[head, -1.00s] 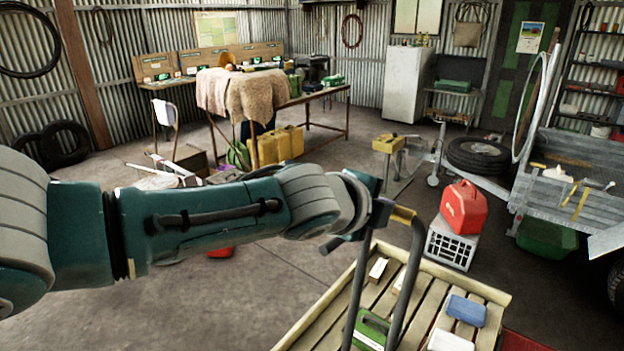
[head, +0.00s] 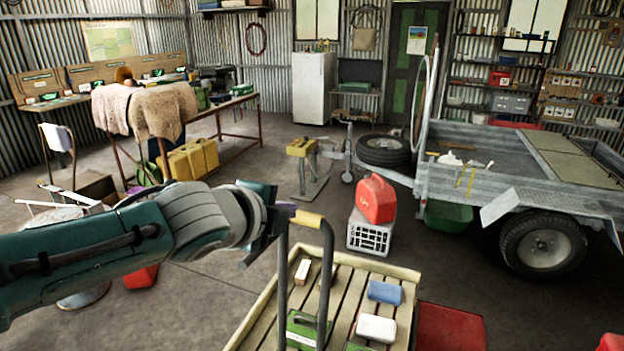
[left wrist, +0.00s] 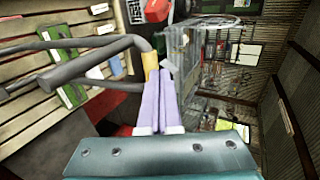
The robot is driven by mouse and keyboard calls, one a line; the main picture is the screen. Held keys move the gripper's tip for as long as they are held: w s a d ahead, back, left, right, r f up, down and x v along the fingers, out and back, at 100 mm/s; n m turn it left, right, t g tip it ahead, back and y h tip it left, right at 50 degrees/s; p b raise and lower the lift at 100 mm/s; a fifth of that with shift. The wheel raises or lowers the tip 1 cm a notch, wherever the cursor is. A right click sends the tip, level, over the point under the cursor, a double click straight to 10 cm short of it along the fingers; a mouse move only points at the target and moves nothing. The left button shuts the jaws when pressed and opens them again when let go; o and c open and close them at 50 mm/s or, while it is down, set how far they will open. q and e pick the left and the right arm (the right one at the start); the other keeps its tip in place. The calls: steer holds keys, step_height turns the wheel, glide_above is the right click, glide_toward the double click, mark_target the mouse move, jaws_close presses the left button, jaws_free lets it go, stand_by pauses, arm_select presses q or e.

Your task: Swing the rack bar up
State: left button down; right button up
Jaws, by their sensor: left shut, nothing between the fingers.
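The rack bar (head: 326,275) is a dark grey hoop with a yellow grip (head: 308,218) on its top. It stands raised above a slatted wooden rack (head: 262,305). My left gripper (head: 288,212) is shut and empty at the left end of the yellow grip. In the left wrist view its pale fingers (left wrist: 160,78) are together, with their tips close against the yellow grip (left wrist: 150,63); I cannot tell whether they touch. The grey bar (left wrist: 90,68) runs left from there. My right gripper is in neither view.
Blue (head: 385,292) and white (head: 376,328) packs and a green case (head: 302,330) lie on the rack. A red jerrycan (head: 376,199) stands on a white crate (head: 369,235) behind it. A trailer (head: 520,175) is at the right.

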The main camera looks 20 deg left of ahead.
arm_select(q)
steer(key=w+r+v, duration=0.1)
steer(key=r+v, duration=0.1)
steer(key=v, duration=0.7)
steer(key=shift+s, duration=0.2)
steer(key=shift+r, duration=0.15)
